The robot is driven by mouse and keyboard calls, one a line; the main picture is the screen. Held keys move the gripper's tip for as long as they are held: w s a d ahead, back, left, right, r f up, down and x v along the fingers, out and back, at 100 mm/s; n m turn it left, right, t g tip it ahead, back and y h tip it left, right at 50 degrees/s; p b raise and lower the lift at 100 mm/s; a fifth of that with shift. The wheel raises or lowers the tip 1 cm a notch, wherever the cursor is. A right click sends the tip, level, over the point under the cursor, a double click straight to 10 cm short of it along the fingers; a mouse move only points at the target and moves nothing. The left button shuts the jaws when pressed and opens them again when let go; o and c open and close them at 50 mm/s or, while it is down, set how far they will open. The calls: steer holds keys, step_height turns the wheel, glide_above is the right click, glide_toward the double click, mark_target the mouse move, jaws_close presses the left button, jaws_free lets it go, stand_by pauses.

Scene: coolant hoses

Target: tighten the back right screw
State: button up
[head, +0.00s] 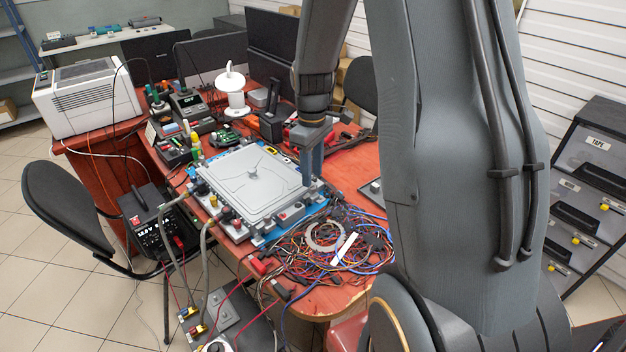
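A flat grey plate (240,188) with a small raised knob near its middle lies on a blue mat (262,241) on the red table. Its screws are too small to make out, and the back right corner is partly hidden by my arm. My gripper (307,183) points down at the right edge of the plate, at or just above it. Whether it touches anything there, and whether its fingers are open or shut, I cannot tell. Grey hoses (205,262) run down from fittings at the plate's front left.
A tangle of coloured wires (345,240) with a tape ring (325,236) lies at the table's front right. A white spool (233,95) and monitors stand behind. A power supply (150,225) and black chair (62,205) are at left, drawers (585,180) at right.

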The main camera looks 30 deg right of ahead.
mark_target(312, 189)
steer(key=shift+f, duration=1.95)
jaws_close()
